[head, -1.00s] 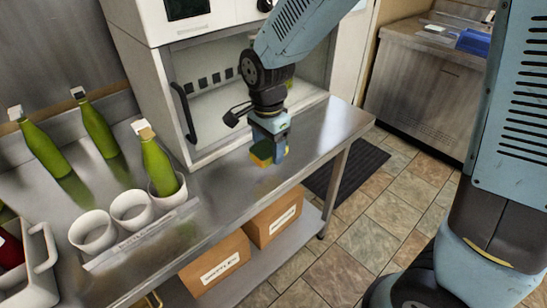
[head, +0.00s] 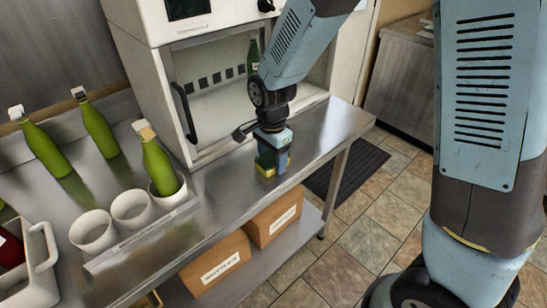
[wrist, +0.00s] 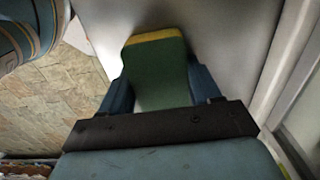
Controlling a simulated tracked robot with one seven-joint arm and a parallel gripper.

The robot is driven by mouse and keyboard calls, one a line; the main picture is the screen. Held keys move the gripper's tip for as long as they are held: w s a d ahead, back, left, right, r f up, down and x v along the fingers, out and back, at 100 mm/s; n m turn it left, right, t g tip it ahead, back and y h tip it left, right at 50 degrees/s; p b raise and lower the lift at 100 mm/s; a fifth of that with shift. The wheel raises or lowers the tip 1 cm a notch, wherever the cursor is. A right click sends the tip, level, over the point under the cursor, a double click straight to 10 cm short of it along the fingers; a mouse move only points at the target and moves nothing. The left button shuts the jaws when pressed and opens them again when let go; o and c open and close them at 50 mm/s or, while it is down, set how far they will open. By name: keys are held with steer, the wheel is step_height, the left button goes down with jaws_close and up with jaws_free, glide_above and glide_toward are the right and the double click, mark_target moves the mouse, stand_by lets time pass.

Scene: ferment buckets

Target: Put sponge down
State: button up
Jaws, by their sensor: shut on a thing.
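A green and yellow sponge (head: 265,165) is held between the fingers of my gripper (head: 272,165) over the right part of the steel table (head: 325,130). In the wrist view the sponge (wrist: 158,72) fills the space between the two blue fingers of my gripper (wrist: 160,90), its yellow edge at the far end. My gripper is shut on it. The sponge is low, close to the table top; I cannot tell whether it touches.
A white cabinet (head: 150,95) with an open front stands behind my gripper. Green bottles (head: 45,148) and white cups (head: 92,230) are at the left, with a white bin (head: 40,270). Cardboard boxes (head: 212,265) sit on the lower shelf. The table around the sponge is clear.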

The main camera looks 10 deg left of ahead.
mark_target(272, 157)
steer(key=o, duration=1)
steer(key=shift+r, duration=0.1)
step_height(272, 157, up, 12)
